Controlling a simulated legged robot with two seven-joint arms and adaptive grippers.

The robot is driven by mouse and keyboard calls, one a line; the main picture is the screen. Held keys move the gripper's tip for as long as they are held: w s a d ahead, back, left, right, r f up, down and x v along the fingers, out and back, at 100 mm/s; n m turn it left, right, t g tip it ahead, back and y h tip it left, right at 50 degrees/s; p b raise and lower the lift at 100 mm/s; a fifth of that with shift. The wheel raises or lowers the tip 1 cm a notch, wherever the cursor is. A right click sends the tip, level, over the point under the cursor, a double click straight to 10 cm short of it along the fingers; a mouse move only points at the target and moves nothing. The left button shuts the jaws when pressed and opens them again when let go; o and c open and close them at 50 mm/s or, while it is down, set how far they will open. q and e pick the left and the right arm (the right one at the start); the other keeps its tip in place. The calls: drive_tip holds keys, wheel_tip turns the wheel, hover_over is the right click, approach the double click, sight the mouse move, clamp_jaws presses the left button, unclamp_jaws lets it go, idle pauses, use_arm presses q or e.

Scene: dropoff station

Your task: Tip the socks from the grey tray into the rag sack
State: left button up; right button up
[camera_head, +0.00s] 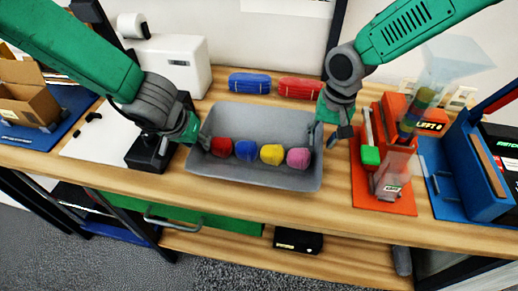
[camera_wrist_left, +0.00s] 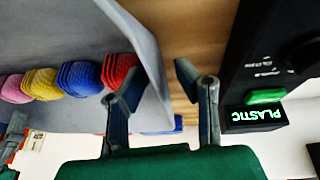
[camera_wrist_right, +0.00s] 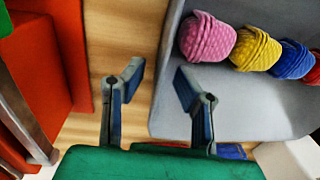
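The grey tray (camera_head: 262,118) stands on the wooden table. It also shows in the left wrist view (camera_wrist_left: 95,20) and the right wrist view (camera_wrist_right: 240,110). In it lie a red sock (camera_head: 221,147), a blue sock (camera_head: 246,150), a yellow sock (camera_head: 272,154) and a pink sock (camera_head: 298,158), in a row. My left gripper (camera_wrist_left: 155,85) is open at the tray's left end, with the wall between its fingers. My right gripper (camera_wrist_right: 162,82) is open at the right end, one finger inside and one outside the wall. I cannot make out the rag sack.
A blue roll (camera_head: 250,83) and a red roll (camera_head: 300,89) lie behind the tray. An orange station (camera_head: 385,190) and a blue stand (camera_head: 470,175) are to the right. A white machine (camera_head: 180,60) and black device (camera_head: 150,155) are at left. The table strip before the tray is clear.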

use_arm(q)
drive_tip(key=shift+f, duration=0.15)
use_arm(e)
drive_tip(key=shift+f, duration=0.15)
use_arm(q)
clamp_jaws()
use_arm(e)
clamp_jaws()
